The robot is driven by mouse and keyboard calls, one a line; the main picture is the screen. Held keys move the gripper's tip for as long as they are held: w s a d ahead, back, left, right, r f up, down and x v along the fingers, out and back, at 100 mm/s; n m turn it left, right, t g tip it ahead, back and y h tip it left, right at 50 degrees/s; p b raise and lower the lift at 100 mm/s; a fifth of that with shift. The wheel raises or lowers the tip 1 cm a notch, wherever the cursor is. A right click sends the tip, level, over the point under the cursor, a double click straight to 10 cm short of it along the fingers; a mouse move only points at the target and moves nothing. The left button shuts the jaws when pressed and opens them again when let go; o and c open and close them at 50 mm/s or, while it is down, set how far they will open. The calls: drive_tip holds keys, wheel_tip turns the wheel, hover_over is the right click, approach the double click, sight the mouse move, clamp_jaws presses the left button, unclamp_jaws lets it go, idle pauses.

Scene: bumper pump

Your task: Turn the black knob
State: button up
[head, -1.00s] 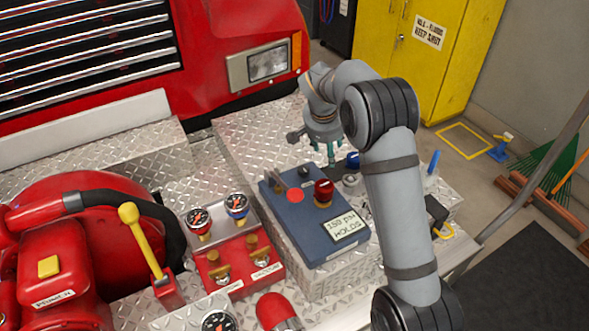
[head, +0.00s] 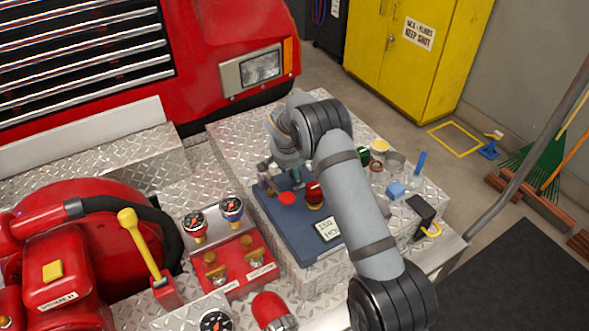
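A blue control panel (head: 288,222) sits on the diamond-plate deck with a red button (head: 287,198), a red knob (head: 314,194) and a lettered display (head: 329,230). My gripper (head: 297,182) points down at the panel's far part, behind the red button and left of the red knob. Its teal fingertips are at the place of the small black knob, which I cannot make out now. The gripper and wrist cover that spot. I cannot tell whether the fingers touch the knob or how far apart they are.
Small metal levers (head: 266,182) stand on the panel's left edge, close to my gripper. A red gauge block (head: 235,262) is to the left.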

drive_tip(key=shift+c, duration=0.9)
drive_tip(key=shift+w+a+r, duration=0.1)
drive_tip(key=shift+r, duration=0.1)
drive_tip(key=c, duration=0.9)
